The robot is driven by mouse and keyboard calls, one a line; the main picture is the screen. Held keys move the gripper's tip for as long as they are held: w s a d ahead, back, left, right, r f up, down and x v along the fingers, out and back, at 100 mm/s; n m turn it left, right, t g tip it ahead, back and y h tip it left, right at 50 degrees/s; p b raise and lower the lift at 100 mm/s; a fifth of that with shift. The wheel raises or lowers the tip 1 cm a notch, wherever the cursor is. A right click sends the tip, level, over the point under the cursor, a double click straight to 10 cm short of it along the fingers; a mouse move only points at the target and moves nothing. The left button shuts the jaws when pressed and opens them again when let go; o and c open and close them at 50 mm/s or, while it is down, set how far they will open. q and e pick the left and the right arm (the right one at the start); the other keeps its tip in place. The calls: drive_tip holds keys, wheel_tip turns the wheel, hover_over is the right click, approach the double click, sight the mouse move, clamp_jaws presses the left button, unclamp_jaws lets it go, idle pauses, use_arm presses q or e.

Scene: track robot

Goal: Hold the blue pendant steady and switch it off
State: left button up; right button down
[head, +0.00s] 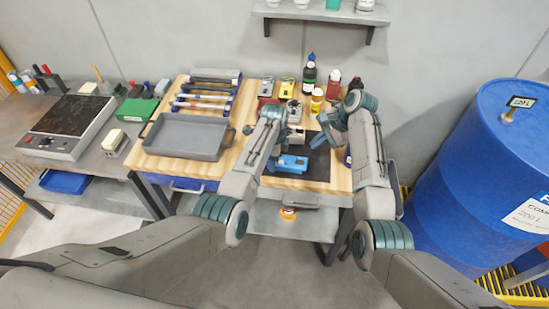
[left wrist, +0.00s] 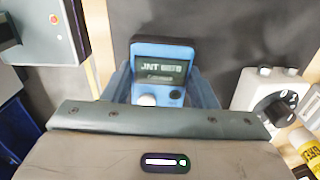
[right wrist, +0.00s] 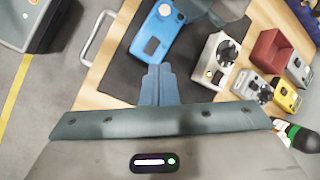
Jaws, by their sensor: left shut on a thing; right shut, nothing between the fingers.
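The blue pendant (head: 292,163) lies over the black mat (head: 316,165) on the wooden bench top. My left gripper (left wrist: 162,82) is shut on the pendant, with a finger on each side of its body. In the left wrist view, its dark screen (left wrist: 162,68) shows light text reading "JNT". Below the screen are a white round knob (left wrist: 148,100) and a smaller round control (left wrist: 174,95). My right gripper (right wrist: 158,75) is shut and empty, in front of the pendant's lower end (right wrist: 150,47) in the right wrist view. I cannot tell whether it touches the pendant.
A grey tray (head: 187,138) stands left on the bench. A light box with a black dial (right wrist: 219,58) and a red block (right wrist: 271,52) stand near the pendant. Several bottles (head: 310,77) stand at the back. A large blue drum (head: 480,150) is at the right.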

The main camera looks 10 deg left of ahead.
sight(299, 162)
drive_tip(key=a+n+t+y, duration=0.2)
drive_tip(key=a+n+t, duration=0.25)
drive_tip(key=n, duration=1.75)
drive_tip(key=shift+g, duration=0.25)
drive_tip(key=shift+s+a+f, duration=0.1)
drive_tip(key=shift+s+f, duration=0.1)
drive_tip(key=shift+f, duration=1.25)
drive_tip(key=shift+s+a+f, duration=0.1)
drive_tip(key=shift+s+f, duration=0.1)
drive_tip(key=shift+f, duration=1.2)
drive_tip(key=shift+f, duration=0.1)
